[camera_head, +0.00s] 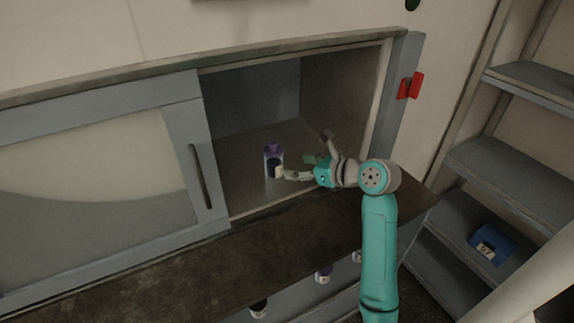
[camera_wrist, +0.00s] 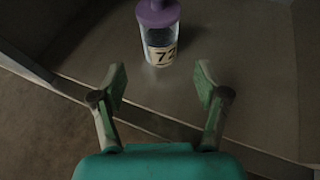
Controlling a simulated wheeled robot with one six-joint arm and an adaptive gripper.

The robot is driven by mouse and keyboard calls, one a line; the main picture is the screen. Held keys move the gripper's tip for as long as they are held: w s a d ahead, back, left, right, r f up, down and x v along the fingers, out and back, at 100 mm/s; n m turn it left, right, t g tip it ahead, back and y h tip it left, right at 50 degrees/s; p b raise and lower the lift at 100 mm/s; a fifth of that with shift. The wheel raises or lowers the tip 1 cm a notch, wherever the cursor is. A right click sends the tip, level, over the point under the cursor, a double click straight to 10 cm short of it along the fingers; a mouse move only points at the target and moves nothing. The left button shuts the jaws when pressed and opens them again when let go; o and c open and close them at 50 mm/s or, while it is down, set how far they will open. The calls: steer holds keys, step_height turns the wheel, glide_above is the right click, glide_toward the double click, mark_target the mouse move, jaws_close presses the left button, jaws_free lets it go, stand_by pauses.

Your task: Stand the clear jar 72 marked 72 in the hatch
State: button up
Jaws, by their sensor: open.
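The clear jar 72 (camera_head: 273,161) has a purple lid and a pale label. It stands upright on the floor of the open hatch (camera_head: 237,192). In the wrist view the jar (camera_wrist: 160,42) shows its label reading 72, just beyond the fingertips. My gripper (camera_head: 307,157) reaches into the hatch opening from the right. In the wrist view its fingers (camera_wrist: 160,74) are spread wide, with bare hatch floor between them. The jar appears free of both fingers.
A sliding door (camera_head: 85,190) with a dark handle covers the hatch's left part. A red latch (camera_head: 411,85) is on the right frame. A dark counter (camera_head: 170,262) runs in front, with several jars (camera_head: 324,273) below its edge. Shelves at right hold a blue bin (camera_head: 493,243).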

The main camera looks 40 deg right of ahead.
steer(key=shift+v, duration=1.2)
